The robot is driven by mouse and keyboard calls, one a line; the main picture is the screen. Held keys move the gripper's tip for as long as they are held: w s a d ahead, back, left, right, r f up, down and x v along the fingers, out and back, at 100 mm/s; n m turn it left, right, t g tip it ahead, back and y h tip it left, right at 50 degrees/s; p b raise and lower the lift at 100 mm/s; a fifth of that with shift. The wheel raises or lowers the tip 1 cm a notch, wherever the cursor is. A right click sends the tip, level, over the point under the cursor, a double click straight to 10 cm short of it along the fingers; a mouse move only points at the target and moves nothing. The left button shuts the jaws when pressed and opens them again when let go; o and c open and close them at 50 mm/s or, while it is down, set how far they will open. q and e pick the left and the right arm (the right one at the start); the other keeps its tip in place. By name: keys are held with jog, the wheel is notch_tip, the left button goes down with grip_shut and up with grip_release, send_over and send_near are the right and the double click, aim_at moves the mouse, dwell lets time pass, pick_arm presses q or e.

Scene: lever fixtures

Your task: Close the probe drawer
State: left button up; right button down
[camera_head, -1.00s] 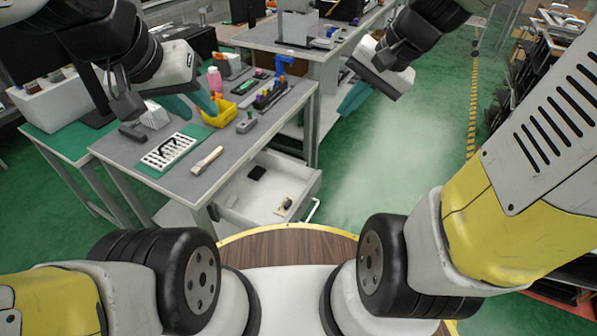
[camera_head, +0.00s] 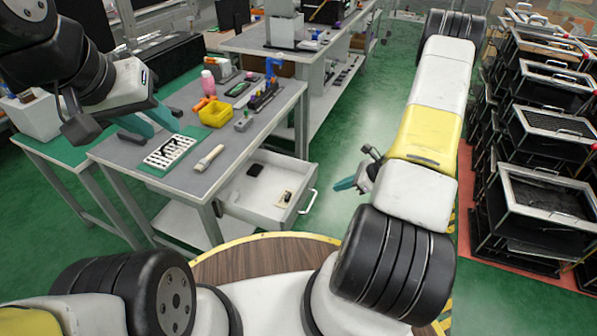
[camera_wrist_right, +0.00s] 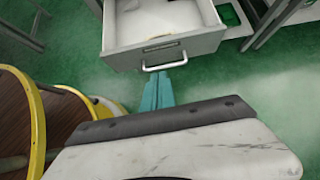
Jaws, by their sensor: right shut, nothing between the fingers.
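The grey-white drawer (camera_head: 262,213) under the workbench stands pulled out. A small black item (camera_head: 255,170) and a small pale item with a dark part (camera_head: 286,197) lie in it. Its white bar handle (camera_head: 309,202) is on the front. My right gripper (camera_head: 338,185) is shut and empty, to the right of the drawer front. In the right wrist view its teal fingers (camera_wrist_right: 163,80) point at the handle (camera_wrist_right: 165,57), just short of it or near touching; I cannot tell which. My left gripper (camera_head: 165,122) is over the bench's left part, its teal fingers apart and partly hidden.
Black crates (camera_head: 545,195) are stacked at the right. Green floor (camera_head: 345,150) is free right of the drawer.

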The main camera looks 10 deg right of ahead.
jog(key=f, duration=0.1)
send_near(302, 194)
jog(key=shift+x, duration=3)
jog(key=shift+w+d, duration=0.1)
jog(key=shift+w, duration=0.05)
jog(key=w+a, duration=0.4)
jog(key=a, duration=0.3)
jog(key=w+a, duration=0.5)
jog(key=a, duration=0.1)
jog(key=w+a, duration=0.4)
jog(key=a, duration=0.3)
jog(key=shift+w+a+f, duration=0.1)
jog(key=shift+w+a, duration=0.25)
jog(key=shift+w, duration=0.05)
jog(key=shift+w+a, duration=0.15)
jog(key=shift+a, duration=0.05)
jog(key=shift+a, duration=0.1)
